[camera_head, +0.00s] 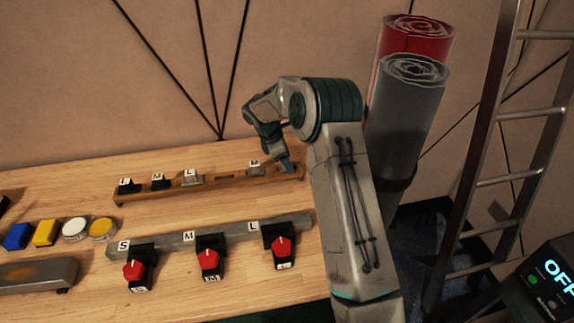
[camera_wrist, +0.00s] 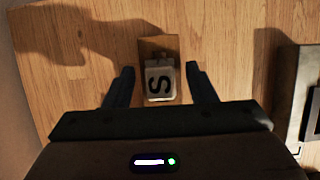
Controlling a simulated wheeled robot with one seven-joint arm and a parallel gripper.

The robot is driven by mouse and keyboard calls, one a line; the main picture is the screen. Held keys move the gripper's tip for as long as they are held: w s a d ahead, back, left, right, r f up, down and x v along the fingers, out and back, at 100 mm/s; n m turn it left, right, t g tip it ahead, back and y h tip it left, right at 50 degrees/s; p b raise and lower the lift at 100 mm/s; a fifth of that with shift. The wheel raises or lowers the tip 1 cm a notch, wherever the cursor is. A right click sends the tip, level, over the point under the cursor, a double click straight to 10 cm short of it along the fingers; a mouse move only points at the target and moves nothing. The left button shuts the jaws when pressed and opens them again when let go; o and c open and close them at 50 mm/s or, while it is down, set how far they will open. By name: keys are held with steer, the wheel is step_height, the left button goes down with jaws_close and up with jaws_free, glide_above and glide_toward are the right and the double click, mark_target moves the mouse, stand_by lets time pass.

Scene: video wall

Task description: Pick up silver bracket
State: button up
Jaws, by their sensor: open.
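A small silver bracket (camera_wrist: 161,97) with a white label reading S sits at the end of a wooden strip in the wrist view. My gripper (camera_wrist: 159,70) is open, with one finger on each side of the bracket; whether either touches it I cannot tell. In the head view my gripper (camera_head: 286,166) is low at the right end of the wooden rack (camera_head: 215,182). A grey labelled piece (camera_head: 254,173) sits on the rack just left of it, and another grey piece (camera_head: 191,181) stands further left, beside two black ones.
A grey bar (camera_head: 170,243) with several red-knobbed black clamps lies in front of the rack. Blue and yellow blocks and round tins (camera_head: 75,229) are at the left. Rolled mats (camera_head: 410,95) and a ladder (camera_head: 490,150) stand at the right.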

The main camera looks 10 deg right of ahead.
jaws_close()
steer(key=shift+r, duration=0.15)
steer(key=shift+r, duration=0.3)
step_height(320, 180, up, 4)
steer(key=shift+s+f+b, duration=0.1)
steer(key=shift+f+b, duration=0.15)
steer(key=shift+b, duration=0.15)
steer(key=s+d+r+b, duration=0.1)
steer(key=s+d+r, duration=0.4)
steer(key=s, duration=0.5)
steer(key=shift+d+r+b, duration=0.35)
steer(key=shift+d+r, duration=0.05)
steer(key=shift+r, duration=0.4)
steer(key=shift+r+p, duration=0.1)
steer(key=shift+p, duration=0.25)
